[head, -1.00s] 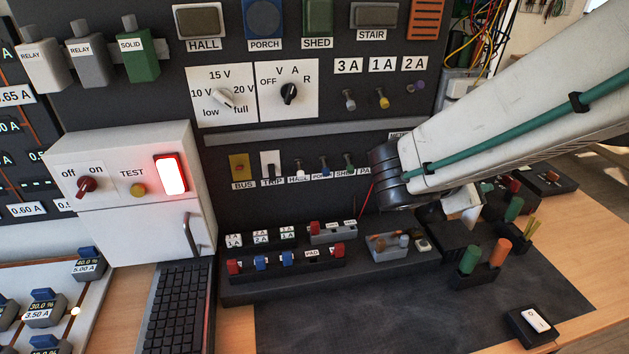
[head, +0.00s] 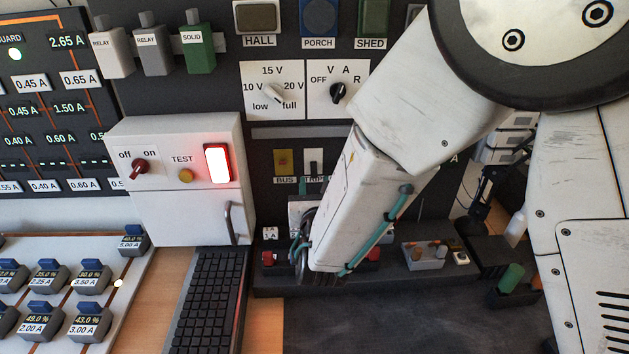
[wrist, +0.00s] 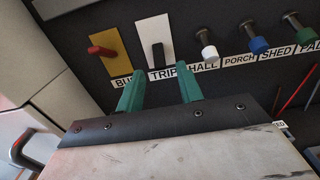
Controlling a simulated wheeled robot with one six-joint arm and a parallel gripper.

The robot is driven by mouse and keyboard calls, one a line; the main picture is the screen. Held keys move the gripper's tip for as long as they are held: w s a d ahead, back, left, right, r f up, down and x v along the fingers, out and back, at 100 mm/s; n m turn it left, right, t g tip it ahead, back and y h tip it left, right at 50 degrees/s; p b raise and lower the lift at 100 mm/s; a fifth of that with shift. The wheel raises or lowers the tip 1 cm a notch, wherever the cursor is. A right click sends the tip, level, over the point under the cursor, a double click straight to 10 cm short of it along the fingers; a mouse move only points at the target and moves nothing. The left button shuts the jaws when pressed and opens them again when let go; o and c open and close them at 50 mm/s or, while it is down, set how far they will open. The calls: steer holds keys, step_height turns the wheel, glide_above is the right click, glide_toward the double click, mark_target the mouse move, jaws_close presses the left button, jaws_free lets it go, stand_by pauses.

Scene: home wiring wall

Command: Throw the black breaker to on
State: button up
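The black breaker lever (wrist: 157,55) stands on a white plate (wrist: 153,29) above the TRIP label, in the upper middle of the wrist view. In the head view the white plate (head: 313,156) shows just above my gripper. My gripper (wrist: 159,80) is open, its two green fingers apart and empty. The fingertips are just below the plate in the wrist view, one on each side of the lever's line. I see no contact with the lever. In the head view my arm hides most of the gripper. I cannot tell the lever's on side from any marking.
A yellow plate with a red lever (wrist: 101,51), labelled BUS, is left of the black one. White (wrist: 207,45), blue (wrist: 257,44) and green (wrist: 301,26) knobs stand to the right. A white box (head: 180,215) with a door handle stands left of my arm; a keyboard (head: 207,300) lies below.

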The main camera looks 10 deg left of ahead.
mark_target(313, 167)
steer(key=shift+x, duration=1.1)
jaws_close()
steer(key=shift+r, duration=0.15)
steer(key=g, duration=0.1)
steer(key=r+g, duration=0.1)
steer(key=shift+s+d+r+g+h, duration=0.1)
steer(key=shift+s+r+g+h, duration=0.05)
steer(key=shift+g+h, duration=0.2)
steer(key=r+g, duration=0.1)
steer(key=g, duration=0.2)
steer(key=shift+r+h, duration=0.15)
steer(key=shift+h, duration=0.2)
steer(key=shift+w+r+g+h, duration=0.15)
steer(key=shift+r+g, duration=0.25)
steer(key=shift+g, duration=0.4)
steer(key=shift+w+r+g+h, duration=0.1)
steer(key=shift+r+g+h, duration=0.2)
steer(key=shift+g, duration=0.45)
steer(key=shift+w+r+g+h, duration=0.25)
steer(key=shift+r+g, duration=0.25)
steer(key=shift+g, duration=0.5)
steer(key=shift+w+a+r+g, duration=0.1)
steer(key=shift+a+r+g, duration=0.1)
steer(key=shift+g, duration=0.2)
